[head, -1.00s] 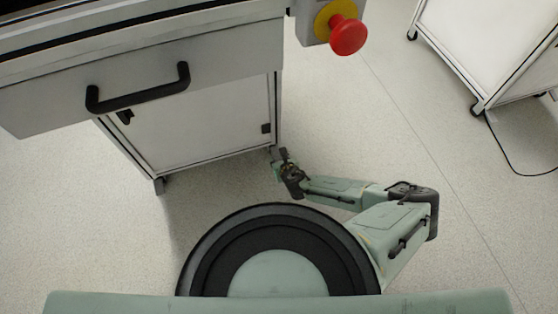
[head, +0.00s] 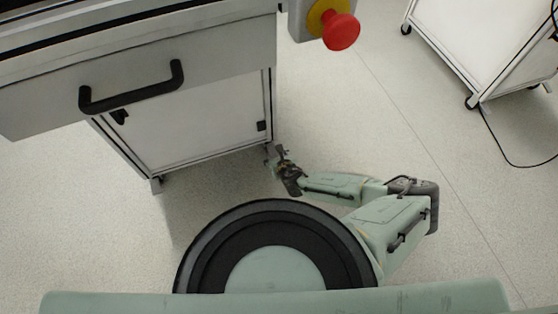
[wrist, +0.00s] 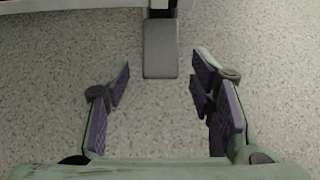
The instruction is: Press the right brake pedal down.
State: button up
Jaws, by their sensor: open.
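The right brake pedal (wrist: 160,48) is a flat grey plate at the top middle of the wrist view, joined to a dark bracket at the cart's lower edge. It looks level, but its exact angle cannot be told. My gripper (wrist: 162,80) is open and empty, its purple-padded fingers spread to either side of the pedal's near end. Contact cannot be told. In the head view my gripper (head: 274,157) is low by the cart's (head: 200,118) right front corner and largely hides the pedal there. The left brake pedal (head: 157,185) is at the cart's left front foot.
A black drawer handle (head: 130,90) sticks out of the cart front. A red emergency button (head: 341,31) is on the cart's right side. A second white wheeled cart (head: 470,45) stands at the upper right with a black cable on the floor. The speckled floor between them is clear.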

jog(key=v, duration=1.1)
jog(key=shift+s+d, duration=0.1)
jog(key=shift+s, duration=0.1)
